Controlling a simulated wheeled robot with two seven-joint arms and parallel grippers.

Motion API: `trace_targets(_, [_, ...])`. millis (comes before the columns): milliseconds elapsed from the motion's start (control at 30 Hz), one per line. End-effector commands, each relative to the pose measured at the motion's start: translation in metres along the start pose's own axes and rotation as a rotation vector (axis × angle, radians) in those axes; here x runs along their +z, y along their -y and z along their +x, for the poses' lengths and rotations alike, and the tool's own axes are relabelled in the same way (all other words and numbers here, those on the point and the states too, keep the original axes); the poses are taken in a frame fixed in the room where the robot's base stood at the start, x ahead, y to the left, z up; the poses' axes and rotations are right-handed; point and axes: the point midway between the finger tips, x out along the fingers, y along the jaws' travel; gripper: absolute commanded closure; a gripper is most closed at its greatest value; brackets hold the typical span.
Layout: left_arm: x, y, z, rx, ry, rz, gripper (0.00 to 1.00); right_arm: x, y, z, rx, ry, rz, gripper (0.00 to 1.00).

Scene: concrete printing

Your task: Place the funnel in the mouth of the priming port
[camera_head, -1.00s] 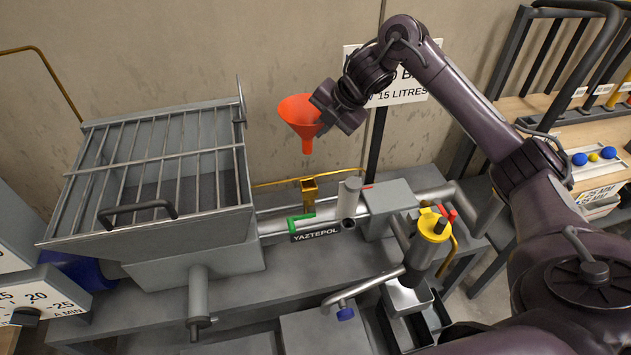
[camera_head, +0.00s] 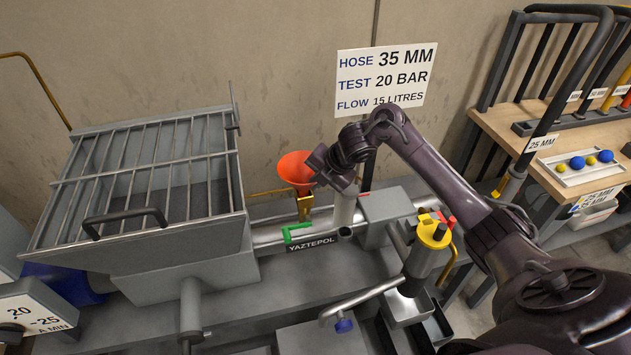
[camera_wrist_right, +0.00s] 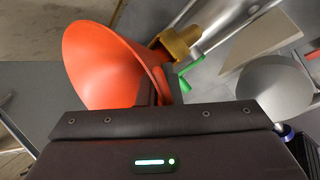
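The orange-red funnel (camera_head: 294,168) is upright, directly over the brass priming port (camera_head: 304,206) on the pipe. Its spout reaches the port's mouth; how deep it sits I cannot tell. My right gripper (camera_head: 318,170) is at the funnel's right side, closed on its edge. In the right wrist view the funnel (camera_wrist_right: 100,68) fills the upper left above the gripper body, with the brass port (camera_wrist_right: 180,42) just beyond it. The fingertips are mostly hidden there. My left gripper is not in view.
A green lever (camera_head: 296,232) sits below the port, and a grey upright cylinder (camera_head: 344,208) stands close to its right. A barred hopper (camera_head: 150,235) is at left. A yellow-topped cylinder (camera_head: 432,232) stands at right. The wall sign (camera_head: 384,78) is behind.

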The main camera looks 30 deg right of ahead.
Motion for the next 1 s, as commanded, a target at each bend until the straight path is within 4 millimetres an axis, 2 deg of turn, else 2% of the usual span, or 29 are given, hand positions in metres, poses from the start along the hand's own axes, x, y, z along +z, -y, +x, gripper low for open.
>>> trace_targets(233, [-0.001, 0.0, 0.002, 0.0, -0.001, 0.0, 0.64, 0.0, 0.001, 0.002, 0.001, 0.0, -0.001, 1.0])
trace_targets(300, [-0.001, 0.0, 0.001, 0.0, -0.001, 0.0, 0.64, 0.0, 0.0, 0.001, 0.0, 0.0, -0.001, 0.86])
trace_targets(400, [-0.001, 0.0, 0.001, 0.0, -0.001, 0.0, 0.64, 0.0, 0.0, 0.001, 0.0, 0.0, -0.001, 0.75])
trace_targets(733, [-0.001, 0.0, 0.0, 0.0, -0.002, 0.001, 0.64, 0.0, -0.001, -0.003, 0.001, 0.001, -0.001, 0.75])
trace_targets(867, [-0.001, 0.0, 0.001, 0.0, -0.002, 0.001, 0.64, 0.002, -0.001, -0.019, 0.002, 0.004, -0.003, 0.75])
trace_targets(1000, [-0.001, 0.0, 0.004, 0.0, -0.002, 0.001, 0.64, 0.002, 0.0, -0.048, 0.001, 0.006, -0.005, 0.75])
